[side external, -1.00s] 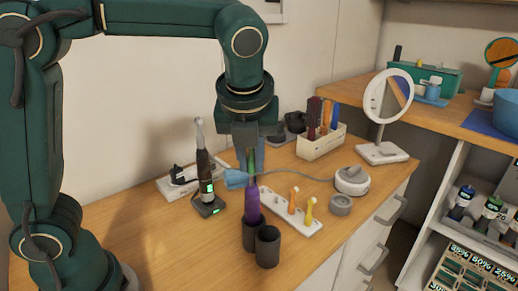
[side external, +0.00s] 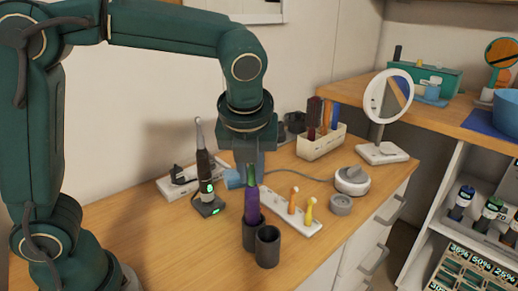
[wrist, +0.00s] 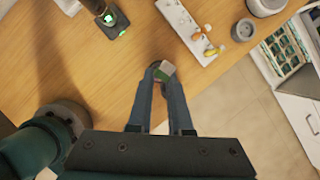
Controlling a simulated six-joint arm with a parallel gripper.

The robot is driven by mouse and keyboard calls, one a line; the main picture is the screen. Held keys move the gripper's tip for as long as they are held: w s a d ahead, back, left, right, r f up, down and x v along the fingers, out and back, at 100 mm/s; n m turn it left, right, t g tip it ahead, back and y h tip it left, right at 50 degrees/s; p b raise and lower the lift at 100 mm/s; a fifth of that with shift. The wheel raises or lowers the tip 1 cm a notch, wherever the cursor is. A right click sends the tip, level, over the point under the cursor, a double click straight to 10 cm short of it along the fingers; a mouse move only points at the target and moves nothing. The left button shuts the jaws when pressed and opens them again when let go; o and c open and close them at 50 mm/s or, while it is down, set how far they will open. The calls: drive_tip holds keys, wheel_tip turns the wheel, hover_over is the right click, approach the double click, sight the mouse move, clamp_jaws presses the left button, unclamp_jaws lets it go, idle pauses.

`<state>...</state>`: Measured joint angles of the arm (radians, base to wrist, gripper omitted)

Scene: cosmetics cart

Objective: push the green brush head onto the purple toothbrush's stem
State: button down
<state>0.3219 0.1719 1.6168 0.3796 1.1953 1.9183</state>
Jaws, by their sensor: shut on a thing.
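The purple toothbrush (side external: 251,206) stands upright in a dark grey cup (side external: 251,236) near the front of the wooden counter. The green brush head (side external: 251,175) is directly above it, in line with the purple handle. The stem between them does not show, and I cannot tell how far the head sits on it. My gripper (side external: 250,165) points straight down and is shut on the green brush head. In the wrist view, the green head (wrist: 161,75), with a pale patch beside it, lies between my gripper's fingertips (wrist: 164,72).
A second dark cup (side external: 267,246) stands beside the first. A white rack (side external: 305,226) with orange and yellow heads is to the right. A dark toothbrush (side external: 204,175) stands on a charger at left. A blue object (side external: 233,179) is close behind the purple toothbrush.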

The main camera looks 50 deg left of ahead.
drive_tip(key=shift+f, duration=0.2)
drive_tip(key=c, duration=0.8)
unclamp_jaws()
drive_tip(key=shift+o, duration=0.2)
drive_tip(key=shift+r, duration=0.1)
drive_tip(key=v, duration=0.5)
